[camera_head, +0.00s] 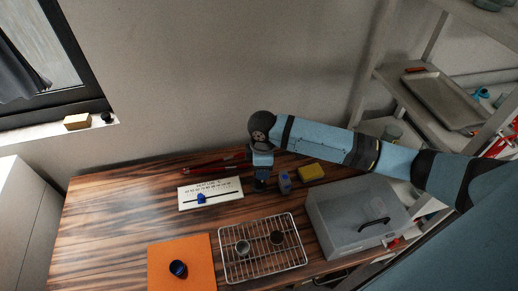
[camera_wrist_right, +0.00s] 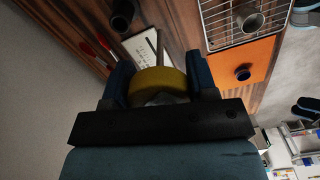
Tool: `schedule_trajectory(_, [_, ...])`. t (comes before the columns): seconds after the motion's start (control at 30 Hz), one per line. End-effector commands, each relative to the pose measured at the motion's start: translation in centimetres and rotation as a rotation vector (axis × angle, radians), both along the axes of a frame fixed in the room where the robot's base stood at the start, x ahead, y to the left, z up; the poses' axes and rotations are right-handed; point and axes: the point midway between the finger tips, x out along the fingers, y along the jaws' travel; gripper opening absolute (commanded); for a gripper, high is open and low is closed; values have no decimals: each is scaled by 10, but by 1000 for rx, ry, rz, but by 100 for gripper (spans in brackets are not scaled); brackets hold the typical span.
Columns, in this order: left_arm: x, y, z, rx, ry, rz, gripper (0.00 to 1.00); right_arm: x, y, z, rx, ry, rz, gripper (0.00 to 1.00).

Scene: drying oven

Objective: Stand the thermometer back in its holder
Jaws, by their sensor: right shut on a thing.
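My right gripper (camera_head: 262,165) points down over the back of the wooden table. In the right wrist view its fingers (camera_wrist_right: 160,85) are shut on a yellow rounded piece, which I take as the thermometer (camera_wrist_right: 158,80). A thin grey strip shows beyond it, but I cannot tell if it is the stem. My left gripper is not in view.
A blue bottle (camera_head: 285,181) and a yellow block (camera_head: 311,172) stand close right of the gripper. A grey box (camera_head: 345,215) is farther right. A white card (camera_head: 228,188), red pens (camera_head: 205,170), a wire rack (camera_head: 235,278) with two cups and an orange mat (camera_head: 200,250) lie left and in front.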

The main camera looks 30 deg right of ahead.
Motion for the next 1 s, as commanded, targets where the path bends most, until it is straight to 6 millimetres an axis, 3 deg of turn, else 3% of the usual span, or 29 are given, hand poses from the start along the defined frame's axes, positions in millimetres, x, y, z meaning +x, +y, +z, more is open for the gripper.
schedule_trajectory(0.3, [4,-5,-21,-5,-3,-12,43,46,-16,-5,2,-2,614,30])
schedule_trajectory(0.5, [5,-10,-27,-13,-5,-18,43,65,-24,-2,4,-5,898,30])
schedule_trajectory(0.7, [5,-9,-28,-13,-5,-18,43,73,-27,0,5,-5,1019,30])
schedule_trajectory(1.0, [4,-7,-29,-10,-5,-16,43,73,-27,0,5,-5,1030,30])
